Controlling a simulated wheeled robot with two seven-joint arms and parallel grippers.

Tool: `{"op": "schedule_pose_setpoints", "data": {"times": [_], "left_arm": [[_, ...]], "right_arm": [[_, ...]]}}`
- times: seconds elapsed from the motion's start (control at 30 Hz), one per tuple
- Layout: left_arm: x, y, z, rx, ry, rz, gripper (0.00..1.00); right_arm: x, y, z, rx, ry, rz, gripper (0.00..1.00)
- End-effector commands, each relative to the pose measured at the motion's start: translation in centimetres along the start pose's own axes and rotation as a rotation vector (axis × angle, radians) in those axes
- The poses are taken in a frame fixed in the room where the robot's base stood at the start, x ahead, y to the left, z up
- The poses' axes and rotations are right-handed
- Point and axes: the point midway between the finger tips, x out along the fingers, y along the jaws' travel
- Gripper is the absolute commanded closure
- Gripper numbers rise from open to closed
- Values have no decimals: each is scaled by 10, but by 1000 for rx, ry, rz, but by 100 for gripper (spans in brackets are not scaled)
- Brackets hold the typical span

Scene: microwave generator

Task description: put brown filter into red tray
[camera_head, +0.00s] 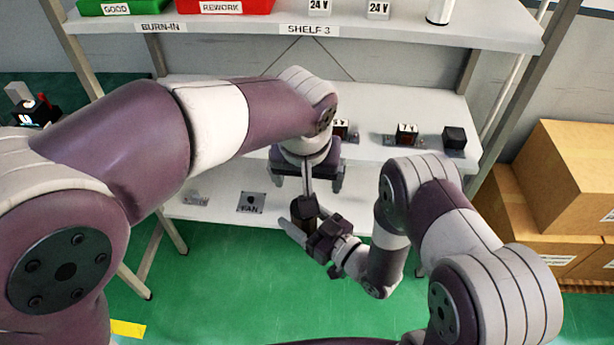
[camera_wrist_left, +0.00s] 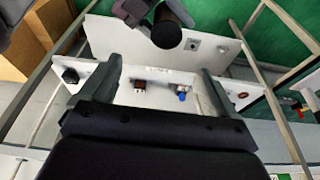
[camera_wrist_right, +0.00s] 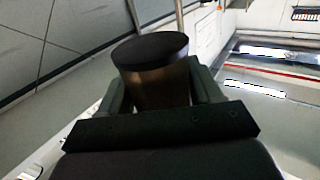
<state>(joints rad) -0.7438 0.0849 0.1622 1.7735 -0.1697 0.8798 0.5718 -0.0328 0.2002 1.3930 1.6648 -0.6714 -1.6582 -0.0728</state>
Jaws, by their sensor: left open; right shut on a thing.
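The brown filter (camera_wrist_right: 155,80) is a brown cylinder with a dark cap. My right gripper (camera_head: 302,216) is shut on it, with one finger on each side in the right wrist view. In the head view the filter (camera_head: 304,206) looks dark and is held in front of the lower shelf. It also shows at the top of the left wrist view (camera_wrist_left: 167,30). My left gripper (camera_head: 307,182) is open and empty, close to the filter; its fingers stand apart in the left wrist view (camera_wrist_left: 160,68). The red tray (camera_head: 225,6), labelled REWORK, is on the top shelf, cut by the frame edge.
A green tray (camera_head: 122,6) labelled GOOD stands left of the red one. The middle shelf (camera_head: 375,150) holds small parts, including a black block (camera_head: 454,138). Cardboard boxes (camera_head: 560,190) stand at the right. My left arm crosses in front of the shelves.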

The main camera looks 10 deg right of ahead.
Motion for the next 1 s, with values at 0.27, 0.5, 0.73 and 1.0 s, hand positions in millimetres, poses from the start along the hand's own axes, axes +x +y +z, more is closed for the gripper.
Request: {"op": "schedule_pose_setpoints", "data": {"times": [0.27,0.5,0.73,1.0], "left_arm": [[52,-3,4,-29,-15,-8,10],[103,-3,4,-28,-13,-7,10],[120,-3,4,-28,-10,-5,10],[120,-3,4,-28,-9,-5,30]], "right_arm": [[0,0,0,0,0,0,68],[0,0,0,0,1,0,68],[0,0,0,0,0,0,68],[0,0,0,0,1,0,68]]}}
